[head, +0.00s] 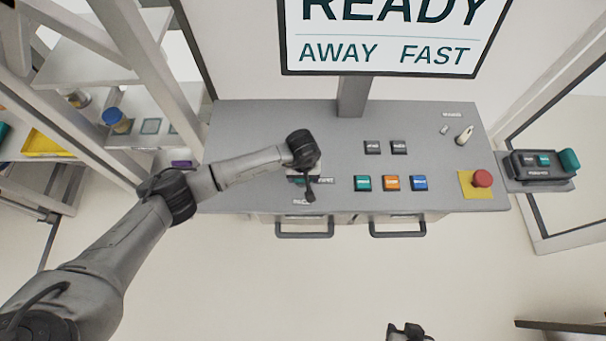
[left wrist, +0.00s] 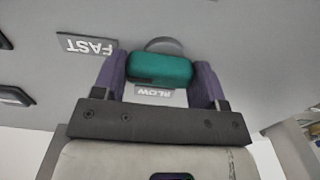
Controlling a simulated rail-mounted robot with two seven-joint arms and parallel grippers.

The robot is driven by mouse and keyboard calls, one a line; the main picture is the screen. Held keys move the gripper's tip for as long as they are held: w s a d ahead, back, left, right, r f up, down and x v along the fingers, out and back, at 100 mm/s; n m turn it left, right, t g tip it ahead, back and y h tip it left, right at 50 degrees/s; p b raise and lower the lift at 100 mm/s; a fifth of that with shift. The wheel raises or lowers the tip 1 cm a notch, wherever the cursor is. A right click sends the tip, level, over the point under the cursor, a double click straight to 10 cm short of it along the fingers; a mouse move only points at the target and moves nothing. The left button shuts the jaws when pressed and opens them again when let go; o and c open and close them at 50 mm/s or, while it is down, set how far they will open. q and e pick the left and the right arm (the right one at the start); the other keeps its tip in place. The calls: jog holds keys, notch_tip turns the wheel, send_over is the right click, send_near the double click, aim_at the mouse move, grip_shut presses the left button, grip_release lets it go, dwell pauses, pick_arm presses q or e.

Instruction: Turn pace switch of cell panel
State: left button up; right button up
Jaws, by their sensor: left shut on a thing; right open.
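The cell panel (head: 250,130) is a grey sloped console. My left gripper (head: 303,178) is over its left part and mostly hides the pace switch in the head view. In the left wrist view the switch is a teal rounded knob (left wrist: 160,68). The purple fingers of my left gripper (left wrist: 158,82) are on either side of it, shut on it. A FAST label (left wrist: 88,46) lies to the left of the knob and a SLOW label (left wrist: 154,91) shows just below it. My right gripper (head: 408,332) is partly visible at the bottom edge, open and away from the panel.
The screen (head: 390,45) above reads READY, AWAY and FAST. The panel also has teal (head: 362,183), orange (head: 391,183) and blue (head: 419,183) buttons, a pale lever switch (head: 465,135) and a red stop button (head: 482,178). Two drawer handles (head: 305,235) (head: 398,234) project in front.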

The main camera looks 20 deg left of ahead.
pick_arm(q)
jog(key=shift+c, duration=0.9)
jog(key=n+b, duration=0.2)
jog(key=shift+w+f+n, duration=0.1)
jog(key=shift+f+n, duration=0.05)
jog(key=shift+n, duration=0.25)
jog(key=n+b, duration=0.3)
jog(key=n, duration=0.2)
jog(key=shift+a, duration=0.1)
jog(key=n+b, duration=0.2)
jog(key=n, duration=0.3)
jog(key=shift+n+b, duration=0.4)
jog(key=n+b, duration=0.1)
jog(key=n, duration=0.1)
jog(key=shift+a+n, duration=0.1)
jog(key=shift+n, duration=0.3)
jog(key=shift+r+n, duration=0.2)
jog(key=shift+n, duration=0.7)
